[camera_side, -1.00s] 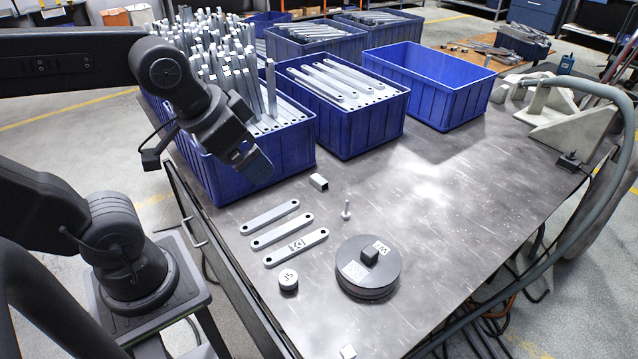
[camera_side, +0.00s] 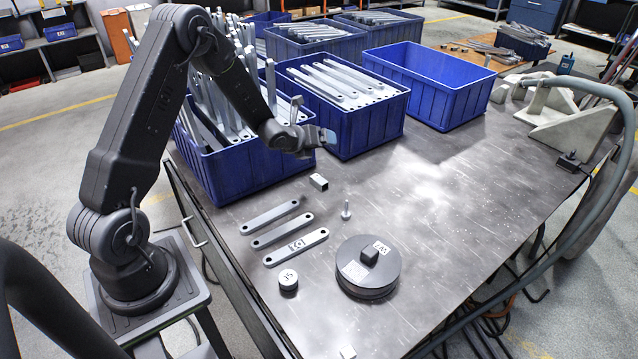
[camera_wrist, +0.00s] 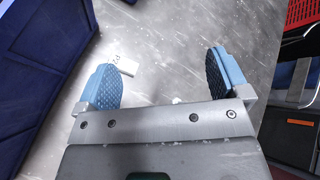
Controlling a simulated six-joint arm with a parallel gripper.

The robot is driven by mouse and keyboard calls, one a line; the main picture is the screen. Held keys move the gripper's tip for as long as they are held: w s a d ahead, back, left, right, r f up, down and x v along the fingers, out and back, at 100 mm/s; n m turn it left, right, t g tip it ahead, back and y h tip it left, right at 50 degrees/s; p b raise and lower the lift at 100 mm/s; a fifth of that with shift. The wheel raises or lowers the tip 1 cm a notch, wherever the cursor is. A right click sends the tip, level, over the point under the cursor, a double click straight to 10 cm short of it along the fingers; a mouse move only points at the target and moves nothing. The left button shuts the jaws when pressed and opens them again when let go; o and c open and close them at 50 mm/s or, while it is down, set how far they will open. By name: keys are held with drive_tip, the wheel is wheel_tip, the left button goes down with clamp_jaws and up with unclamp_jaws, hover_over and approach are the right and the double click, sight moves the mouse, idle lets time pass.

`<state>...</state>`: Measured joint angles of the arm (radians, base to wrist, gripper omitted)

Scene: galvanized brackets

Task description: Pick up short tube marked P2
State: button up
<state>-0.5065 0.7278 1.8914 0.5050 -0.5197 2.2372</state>
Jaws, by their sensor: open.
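The short tube (camera_side: 319,182) is a small square metal piece lying on the steel table in front of the blue bins. In the wrist view the tube (camera_wrist: 127,67) shows as a pale block with a dark mark that looks like P2, close beside the left fingertip. My gripper (camera_side: 329,138) is raised above the table, higher up and toward the bins from the tube. In the wrist view my gripper (camera_wrist: 166,72) is open, its blue padded fingers wide apart with bare table between them. The fingers are small in the side view.
Several flat bars (camera_side: 290,247) lie in front, with a small round puck (camera_side: 288,283), an upright bolt (camera_side: 346,210) and a dark round disc stack (camera_side: 367,280). Blue bins (camera_side: 357,130) full of metal parts stand behind.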

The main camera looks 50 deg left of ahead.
sight(318, 179)
drive_tip(key=s+a+f+m, duration=0.1)
drive_tip(key=f+m, duration=0.2)
drive_tip(key=f, duration=0.2)
drive_tip(key=a+f+m+t+h, duration=0.1)
drive_tip(key=f+m, duration=0.1)
drive_tip(key=f, duration=0.2)
drive_tip(key=s+a+f+m+t, duration=0.1)
drive_tip(key=f+m, duration=0.2)
drive_tip(key=f, duration=0.2)
drive_tip(key=shift+s+a+f+m, duration=0.15)
drive_tip(key=shift+s+f+m, duration=0.15)
drive_tip(key=shift+s, duration=0.05)
drive_tip(key=shift+x, duration=3.65)
drive_tip(key=shift+c, duration=0.2)
drive_tip(key=c, duration=1)
